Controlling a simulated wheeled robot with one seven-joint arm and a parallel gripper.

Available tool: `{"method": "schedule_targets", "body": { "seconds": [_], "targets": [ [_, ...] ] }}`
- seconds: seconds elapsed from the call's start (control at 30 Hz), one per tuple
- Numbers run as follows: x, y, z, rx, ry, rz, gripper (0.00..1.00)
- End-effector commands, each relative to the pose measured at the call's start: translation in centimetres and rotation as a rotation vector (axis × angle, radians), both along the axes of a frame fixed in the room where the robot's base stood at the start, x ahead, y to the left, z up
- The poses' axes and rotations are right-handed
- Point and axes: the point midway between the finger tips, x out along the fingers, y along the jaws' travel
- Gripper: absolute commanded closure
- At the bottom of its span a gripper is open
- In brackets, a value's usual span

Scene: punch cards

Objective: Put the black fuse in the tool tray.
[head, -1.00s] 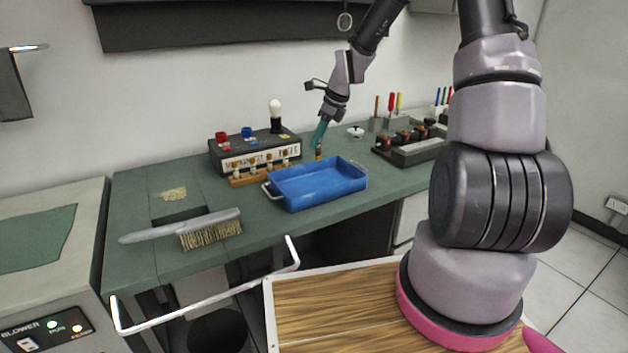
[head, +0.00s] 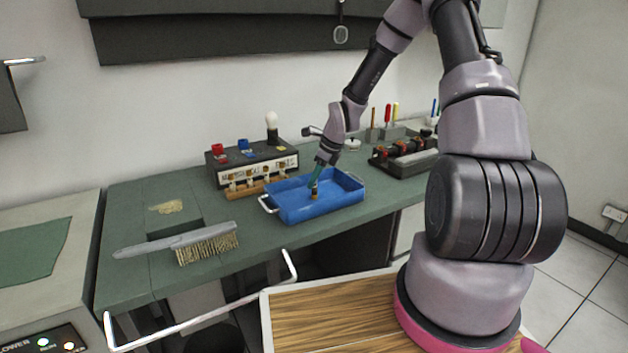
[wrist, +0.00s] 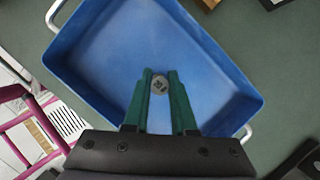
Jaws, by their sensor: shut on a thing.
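The blue tool tray (head: 345,204) stands on the green bench, and its inside also shows in the wrist view (wrist: 107,63). My gripper (head: 314,188) is over the tray with its green fingers pointing down. It is shut on a small fuse (head: 314,195), dark with a brass-coloured part in the head view. In the wrist view the round, greyish end of the fuse (wrist: 160,85) shows between the fingertips (wrist: 160,78), above the tray floor. I cannot tell whether the fuse touches the floor. Nothing else shows in the tray.
A wooden rack (head: 245,190) with several brass-capped fuses stands behind the tray, before a black tester box (head: 245,165). A brush (head: 205,243) lies left. A dark holder (head: 405,152) with red-ended parts stands right. The white rail (head: 215,312) runs in front.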

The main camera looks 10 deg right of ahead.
Motion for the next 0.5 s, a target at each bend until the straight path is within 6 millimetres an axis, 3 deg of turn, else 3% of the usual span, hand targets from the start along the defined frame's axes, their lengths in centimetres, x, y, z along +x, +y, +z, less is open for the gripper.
{"method": "schedule_targets", "body": {
  "seconds": [0.1, 0.13, 0.2, 0.5],
  "targets": [
    [0.0, 0.01, -0.2, 0.0, 0.0, 0.0, 1.0],
    [0.01, 0.01, -0.19, 0.0, 0.0, 0.0, 0.68],
    [0.01, 0.0, -0.17, 0.0, 0.0, 0.0, 0.46],
    [0.01, 0.01, -0.1, 0.0, 0.0, 0.0, 0.46]
  ]
}}
